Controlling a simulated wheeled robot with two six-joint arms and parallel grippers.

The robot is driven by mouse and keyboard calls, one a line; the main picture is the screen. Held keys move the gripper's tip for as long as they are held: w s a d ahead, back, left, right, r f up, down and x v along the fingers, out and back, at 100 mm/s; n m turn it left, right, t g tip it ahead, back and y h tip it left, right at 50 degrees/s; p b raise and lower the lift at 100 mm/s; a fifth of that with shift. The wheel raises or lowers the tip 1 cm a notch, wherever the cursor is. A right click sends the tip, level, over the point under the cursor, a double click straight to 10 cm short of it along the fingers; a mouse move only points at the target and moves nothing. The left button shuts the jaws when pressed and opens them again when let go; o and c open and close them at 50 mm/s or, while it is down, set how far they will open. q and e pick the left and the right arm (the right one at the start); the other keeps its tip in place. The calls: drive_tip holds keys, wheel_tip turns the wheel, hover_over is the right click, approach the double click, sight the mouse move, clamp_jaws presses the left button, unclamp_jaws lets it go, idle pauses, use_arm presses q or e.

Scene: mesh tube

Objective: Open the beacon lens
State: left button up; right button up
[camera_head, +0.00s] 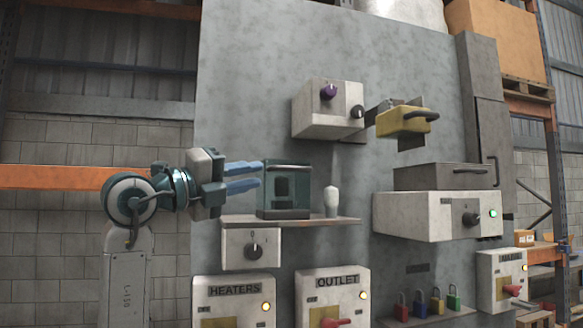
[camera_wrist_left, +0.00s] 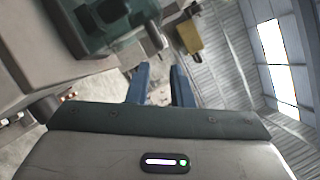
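A teal see-through box (camera_head: 288,192), which seems to be the beacon lens, sits on a narrow shelf (camera_head: 310,220) fixed to the grey panel. It has a dark bar along its top front edge and a dark block inside. It looks closed. My left gripper (camera_head: 261,175) is at the box's left side with its two blue fingers apart and nothing seen between them. I cannot tell whether the fingertips touch the box. In the left wrist view, the teal box (camera_wrist_left: 98,22) lies at upper left, beyond the open fingers (camera_wrist_left: 160,75). My right gripper is out of view.
A white bulb-shaped piece (camera_head: 331,200) stands on the shelf right of the box. A box with a purple knob (camera_head: 328,108) juts out above. A yellow block with a dark handle (camera_head: 404,121) sticks out at upper right. A knob box (camera_head: 250,248) hangs below.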

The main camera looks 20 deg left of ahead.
sight(287, 168)
use_arm(q)
drive_tip(key=p+x, duration=0.4)
drive_tip(key=x, duration=0.5)
drive_tip(key=shift+d, duration=0.15)
drive_tip(key=shift+w+d, duration=0.25)
drive_tip(key=shift+w, duration=0.25)
clamp_jaws()
